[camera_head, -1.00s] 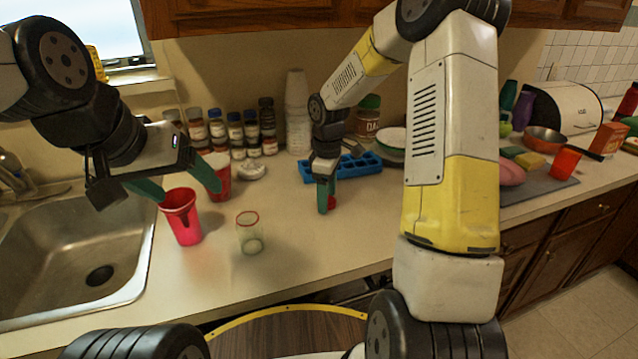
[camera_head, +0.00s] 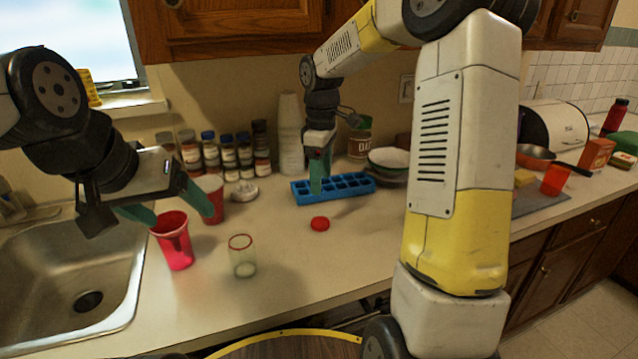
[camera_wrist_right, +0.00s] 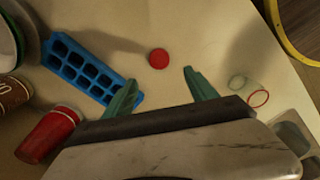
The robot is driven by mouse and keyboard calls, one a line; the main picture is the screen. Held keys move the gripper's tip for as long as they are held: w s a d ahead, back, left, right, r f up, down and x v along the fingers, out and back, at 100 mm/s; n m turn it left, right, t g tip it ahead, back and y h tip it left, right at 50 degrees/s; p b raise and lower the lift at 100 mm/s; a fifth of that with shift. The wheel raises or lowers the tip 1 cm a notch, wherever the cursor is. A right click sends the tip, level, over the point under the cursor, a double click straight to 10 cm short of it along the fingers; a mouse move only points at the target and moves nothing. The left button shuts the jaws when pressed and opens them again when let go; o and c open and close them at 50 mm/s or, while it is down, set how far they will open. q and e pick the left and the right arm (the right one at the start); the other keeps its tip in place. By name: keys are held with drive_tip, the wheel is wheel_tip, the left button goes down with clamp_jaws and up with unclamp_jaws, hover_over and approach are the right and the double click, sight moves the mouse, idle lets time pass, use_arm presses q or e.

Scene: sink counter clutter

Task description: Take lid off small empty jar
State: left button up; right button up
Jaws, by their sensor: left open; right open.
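The small empty glass jar (camera_head: 242,257) stands upright on the counter in front of the red cups, its rim reddish and its top open. The red lid (camera_head: 320,223) lies flat on the counter to the right of the jar, apart from it. In the right wrist view the lid (camera_wrist_right: 158,58) lies beyond and between my open fingertips. My right gripper (camera_head: 319,172) is open and empty above the counter by the ice tray. My left gripper (camera_head: 178,207) is open over the red cups, holding nothing.
Two red cups stand under my left gripper, the nearer cup (camera_head: 174,243) in front. A blue ice cube tray (camera_head: 345,190) lies behind the lid. Spice jars (camera_head: 229,155) and stacked white cups (camera_head: 291,135) line the wall. The sink (camera_head: 65,285) is at left. Counter around the lid is clear.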

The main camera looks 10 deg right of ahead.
drive_tip(key=s+r+m+t+y, duration=0.1)
drive_tip(key=s+r+m+t, duration=0.2)
drive_tip(key=s, duration=0.9)
drive_tip(key=s+d+r+m+t+y, duration=0.1)
drive_tip(key=s+r+m+t, duration=0.2)
drive_tip(key=s+r+m, duration=0.3)
drive_tip(key=s+m, duration=0.3)
drive_tip(key=s, duration=0.2)
drive_tip(key=shift+s+d+r, duration=0.2)
drive_tip(key=shift+s+d, duration=0.05)
drive_tip(key=shift+s, duration=0.1)
